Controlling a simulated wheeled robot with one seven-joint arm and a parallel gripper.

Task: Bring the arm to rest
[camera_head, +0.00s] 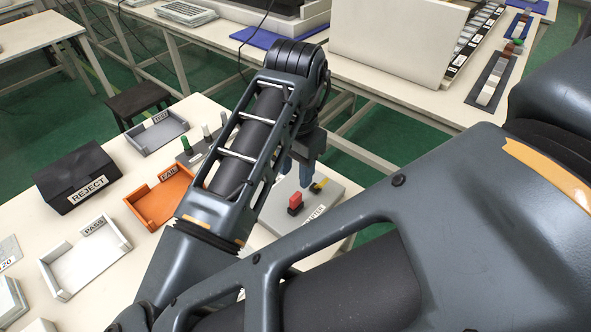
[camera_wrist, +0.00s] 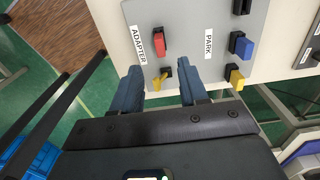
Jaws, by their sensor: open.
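My arm reaches across the white bench, and my gripper (camera_head: 301,172) points down above a grey plate (camera_head: 328,203). In the wrist view my gripper (camera_wrist: 163,70) is open, with blue-grey fingers apart and nothing held. A red block (camera_wrist: 159,41) stands on the plate beside the ADAPTER label, just beyond the fingertips. A small yellow piece (camera_wrist: 161,78) shows in the gap between the fingers; whether they touch it I cannot tell. A blue block (camera_wrist: 242,46) is beside the PARK label, with another yellow piece (camera_wrist: 235,79) to the right of the fingers.
Small upright pieces stand close beside my forearm. Another bench with a large white box (camera_head: 390,40) is behind.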

